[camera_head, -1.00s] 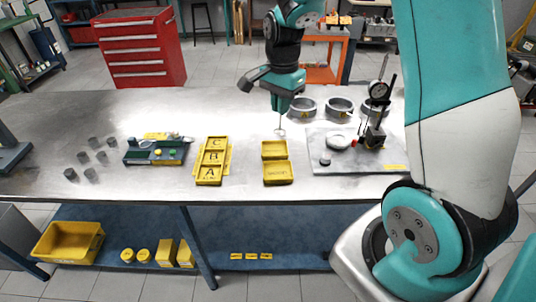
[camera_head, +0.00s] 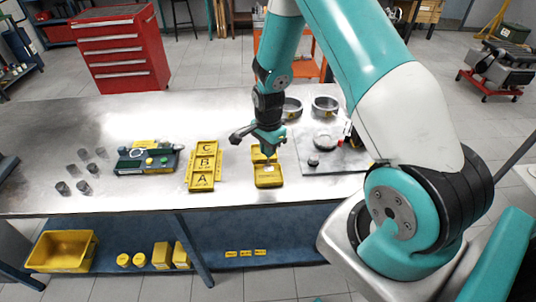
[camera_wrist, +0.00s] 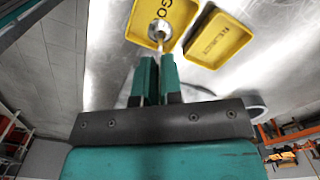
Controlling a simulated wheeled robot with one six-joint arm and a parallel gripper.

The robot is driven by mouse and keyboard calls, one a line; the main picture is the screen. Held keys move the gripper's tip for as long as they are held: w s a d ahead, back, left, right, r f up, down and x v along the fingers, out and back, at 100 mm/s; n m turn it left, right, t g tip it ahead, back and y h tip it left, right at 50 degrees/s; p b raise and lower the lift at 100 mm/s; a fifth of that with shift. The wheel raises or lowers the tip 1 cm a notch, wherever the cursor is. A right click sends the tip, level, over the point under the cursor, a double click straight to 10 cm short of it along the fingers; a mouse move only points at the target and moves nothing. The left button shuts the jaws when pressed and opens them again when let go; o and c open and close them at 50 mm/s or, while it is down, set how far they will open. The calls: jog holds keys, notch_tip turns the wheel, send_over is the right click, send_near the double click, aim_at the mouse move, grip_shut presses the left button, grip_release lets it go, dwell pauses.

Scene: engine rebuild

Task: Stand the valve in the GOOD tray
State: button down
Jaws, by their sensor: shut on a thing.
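The valve (camera_wrist: 162,30) shows in the wrist view as a round, pale metal head with a thin stem running up into my jaws. My gripper (camera_wrist: 156,75) is shut on the stem. The head lies over the inside of the yellow tray marked "GO…" (camera_wrist: 140,10), close to one wall; whether it touches the floor cannot be told. In the head view my gripper (camera_head: 268,157) is above the two yellow trays, pointing down. The lettered tray is the front one (camera_head: 268,183). The valve is too small there to make out well.
A second yellow tray (camera_wrist: 218,40) stands just behind it. The yellow A-B-C rack (camera_head: 203,167) is to the left. A grey plate (camera_head: 330,160) with a gauge stand, partly hidden by my arm, is to the right. Metal rings (camera_head: 325,107) stand behind.

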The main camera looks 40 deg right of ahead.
aim_at(268, 165)
jog(key=shift+f+p, duration=0.45)
jog(key=shift+f, duration=1.3)
jog(key=shift+f, duration=0.1)
jog(key=c, duration=1.3)
grip_release()
jog(key=shift+o, duration=0.2)
